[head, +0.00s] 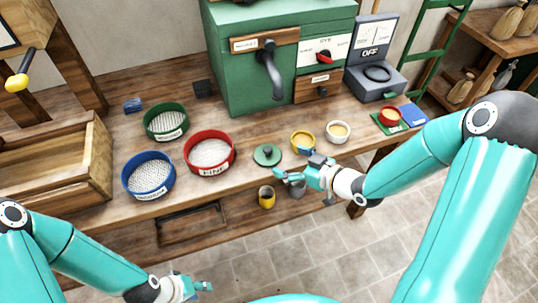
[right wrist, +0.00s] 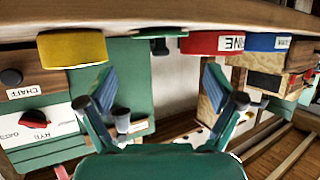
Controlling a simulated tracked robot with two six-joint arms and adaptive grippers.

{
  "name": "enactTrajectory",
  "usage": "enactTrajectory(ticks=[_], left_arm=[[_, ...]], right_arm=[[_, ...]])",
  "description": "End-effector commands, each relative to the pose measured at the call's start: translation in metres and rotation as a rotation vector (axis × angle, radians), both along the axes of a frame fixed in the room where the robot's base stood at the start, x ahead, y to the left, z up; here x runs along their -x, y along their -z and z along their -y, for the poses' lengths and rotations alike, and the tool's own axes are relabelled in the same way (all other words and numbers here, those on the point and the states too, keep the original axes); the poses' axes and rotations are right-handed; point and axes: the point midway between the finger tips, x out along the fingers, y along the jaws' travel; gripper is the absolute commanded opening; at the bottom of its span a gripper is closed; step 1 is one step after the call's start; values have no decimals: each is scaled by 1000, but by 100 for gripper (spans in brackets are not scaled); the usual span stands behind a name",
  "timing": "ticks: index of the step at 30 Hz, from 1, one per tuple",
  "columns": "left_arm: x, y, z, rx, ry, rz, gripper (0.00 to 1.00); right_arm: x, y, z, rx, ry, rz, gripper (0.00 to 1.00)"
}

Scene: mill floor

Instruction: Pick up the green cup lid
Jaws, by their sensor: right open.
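The green cup lid (head: 267,155) is a small disc with a dark knob, lying on the bench near its front edge. In the right wrist view, which is upside down, a green disc with a knob (right wrist: 160,34) appears to be this lid, beyond the fingers. My right gripper (head: 284,176) is open and empty, in front of the lid and slightly right, apart from it. Its spread fingers also show in the right wrist view (right wrist: 160,88). My left gripper (head: 193,287) is low at the bottom of the head view, far from the lid; its finger opening is unclear.
A yellow cup (head: 302,141) and a pale bowl (head: 338,131) stand right of the lid. Red (head: 210,153), blue (head: 148,176) and green (head: 165,121) sieves stand left. The green mill (head: 240,75) rises behind.

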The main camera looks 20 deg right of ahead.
Motion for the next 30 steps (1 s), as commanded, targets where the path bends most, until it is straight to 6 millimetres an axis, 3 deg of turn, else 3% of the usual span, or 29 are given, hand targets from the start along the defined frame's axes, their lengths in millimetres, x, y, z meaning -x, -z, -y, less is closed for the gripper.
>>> enactTrajectory(ticks=[3,13,21,30], left_arm=[[0,-3,0,0,0,0,40],[0,-7,0,0,0,-1,40],[0,-17,0,0,0,0,40],[0,-17,0,0,0,-1,40]], right_arm=[[-17,8,-11,0,-3,-1,92],[-36,16,-21,0,-1,-2,92],[-65,28,-38,1,-1,-2,92],[-72,32,-40,0,2,-1,92]])
